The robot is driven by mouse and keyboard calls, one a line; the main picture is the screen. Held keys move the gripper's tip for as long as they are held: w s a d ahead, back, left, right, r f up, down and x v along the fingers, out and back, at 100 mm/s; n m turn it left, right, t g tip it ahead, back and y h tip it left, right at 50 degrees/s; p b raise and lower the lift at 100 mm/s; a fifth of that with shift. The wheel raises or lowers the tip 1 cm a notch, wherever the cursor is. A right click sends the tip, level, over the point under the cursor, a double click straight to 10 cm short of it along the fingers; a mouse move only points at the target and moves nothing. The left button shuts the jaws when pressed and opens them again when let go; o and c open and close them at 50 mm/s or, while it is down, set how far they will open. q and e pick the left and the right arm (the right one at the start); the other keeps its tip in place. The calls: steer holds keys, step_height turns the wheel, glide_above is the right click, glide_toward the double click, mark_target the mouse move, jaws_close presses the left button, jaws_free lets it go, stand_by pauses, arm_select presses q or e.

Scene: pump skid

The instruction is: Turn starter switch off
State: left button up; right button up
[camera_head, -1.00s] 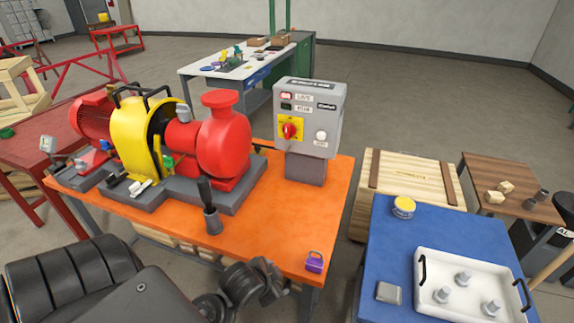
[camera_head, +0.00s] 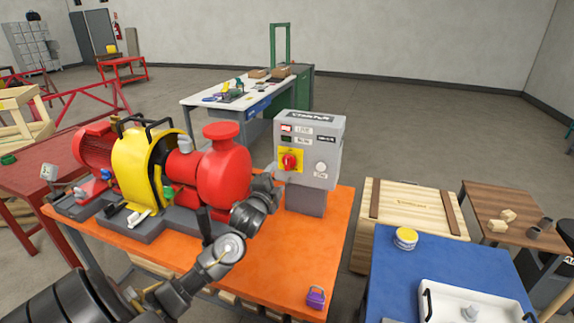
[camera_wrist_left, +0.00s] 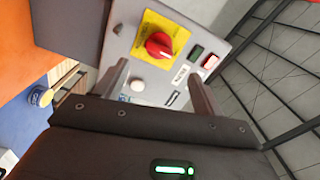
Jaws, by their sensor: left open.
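The starter box (camera_head: 313,150) is a grey panel on a pedestal at the back right of the orange bench. Its red rotary switch (camera_head: 289,161) sits on a yellow plate, with a white button and small indicator windows around it. The switch (camera_wrist_left: 159,45) also shows in the left wrist view, beyond the fingertips. My left gripper (camera_wrist_left: 160,85) is open, its two fingers apart with nothing between them, facing the panel. In the head view the left wrist is just left of the box, and its fingers are hard to make out. My right gripper is not in view.
The red and yellow pump set (camera_head: 150,165) stands on the orange bench (camera_head: 285,255), close left of my left arm. A purple padlock (camera_head: 316,297) lies near the front edge. A blue table (camera_head: 385,275) and wooden crate (camera_head: 413,210) stand to the right.

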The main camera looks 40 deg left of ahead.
mark_target(286, 165)
arm_select(q)
steer(key=p+x, duration=0.2)
steer(key=x, duration=0.6)
steer(key=shift+w+a, duration=0.1)
steer(key=shift+w, duration=0.25)
steer(key=shift+p+x, duration=0.4)
steer(key=shift+x, duration=0.45)
steer(key=c, duration=0.9)
steer(key=shift+f, duration=0.1)
steer(key=o, duration=0.9)
steer(key=shift+s, duration=0.1)
